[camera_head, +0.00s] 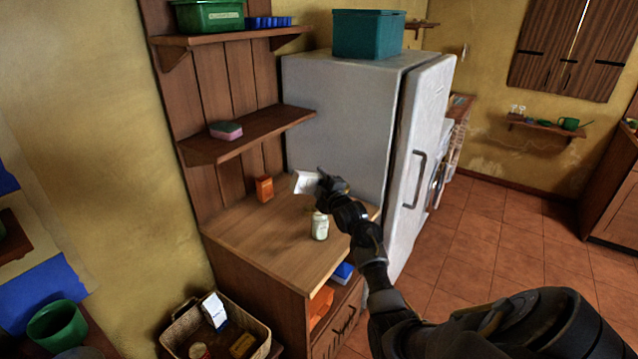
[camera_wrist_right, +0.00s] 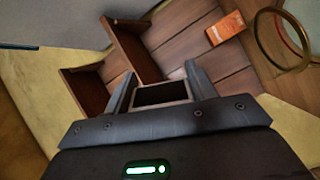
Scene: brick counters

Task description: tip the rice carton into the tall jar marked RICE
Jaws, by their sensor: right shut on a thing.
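A white carton (camera_head: 306,182) is held by my right gripper (camera_head: 322,184) above the wooden counter; its printing is too small to read. In the right wrist view the carton (camera_wrist_right: 161,94) sits between the two fingers of the right gripper (camera_wrist_right: 160,88), and its dark opening shows. A pale jar (camera_head: 320,226) stands upright on the counter, below the carton and a little to its right. Its marking is not readable. A brass-coloured ring (camera_wrist_right: 282,40) shows at the right of the wrist view, apart from the carton; it looks like a jar rim. My left gripper is not in view.
An orange box (camera_head: 264,188) stands on the counter (camera_head: 265,238) by the plank wall. A shelf with a pink and grey sponge (camera_head: 226,131) is above. The white fridge (camera_head: 345,115) stands close behind. A basket (camera_head: 178,331) is at lower left. The counter's front left is clear.

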